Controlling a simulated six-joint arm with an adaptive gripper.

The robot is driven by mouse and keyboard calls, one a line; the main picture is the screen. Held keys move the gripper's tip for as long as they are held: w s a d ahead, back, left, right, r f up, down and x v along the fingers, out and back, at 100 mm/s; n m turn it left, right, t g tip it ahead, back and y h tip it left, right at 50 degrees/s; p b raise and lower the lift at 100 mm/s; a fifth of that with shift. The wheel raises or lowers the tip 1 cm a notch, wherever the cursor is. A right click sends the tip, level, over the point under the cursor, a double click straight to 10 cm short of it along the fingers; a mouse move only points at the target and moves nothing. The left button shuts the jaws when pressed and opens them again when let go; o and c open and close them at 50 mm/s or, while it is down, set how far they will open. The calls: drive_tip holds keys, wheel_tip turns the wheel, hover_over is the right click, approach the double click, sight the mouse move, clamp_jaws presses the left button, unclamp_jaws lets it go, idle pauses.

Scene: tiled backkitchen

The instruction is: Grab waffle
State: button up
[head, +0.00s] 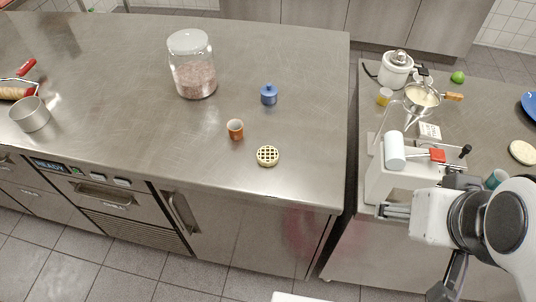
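The waffle (267,156) is a small, round, pale yellow piece with a dark grid pattern. It lies flat near the front edge of the steel counter (290,60), right of centre, with bare steel around it. My gripper (391,210) seems to be at the end of my white arm at the lower right, in front of the right-hand counter. It is well to the right of the waffle and apart from it. Its fingers are small and unclear against the machine behind, so I cannot tell their opening.
An orange-brown cup (235,130) stands just up-left of the waffle. A blue lidded pot (269,95) and a glass jar (193,68) stand farther back. A gap separates this counter from the right one, which holds a white machine (384,186) and a pan (421,98).

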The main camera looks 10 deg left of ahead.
drive_tip(key=w+a+r+m+t+y, duration=0.1)
drive_tip(key=w+a+t+y, duration=0.15)
drive_tip(key=w+a, duration=1)
drive_tip(key=w+a+r+t+y, duration=0.1)
drive_tip(key=w+a+t+y, duration=0.15)
drive_tip(key=w+a, duration=0.95)
drive_tip(key=s+a+f+m+h, duration=0.1)
drive_tip(key=s+a+f+h, duration=0.1)
drive_tip(key=f, duration=0.3)
drive_tip(key=s+a+f+m+t+h, duration=0.1)
drive_tip(key=s+a+f+h, duration=0.1)
drive_tip(key=a+f, duration=0.2)
drive_tip(key=s+a+f+m+h, duration=0.1)
drive_tip(key=s+a+f+h, duration=0.1)
drive_tip(key=f, duration=0.4)
drive_tip(key=shift+a+h, duration=0.3)
drive_tip(key=shift+a, duration=0.1)
drive_tip(key=s+f+h, duration=0.1)
drive_tip(key=s+d+h, duration=0.1)
drive_tip(key=s, duration=0.1)
drive_tip(key=s+f+h, duration=0.1)
drive_tip(key=shift+s+d+f+t, duration=0.2)
drive_tip(key=shift+d+f+t, duration=0.15)
drive_tip(key=shift+t, duration=0.05)
drive_tip(key=shift+s+d+f, duration=0.15)
drive_tip(key=shift+s, duration=0.25)
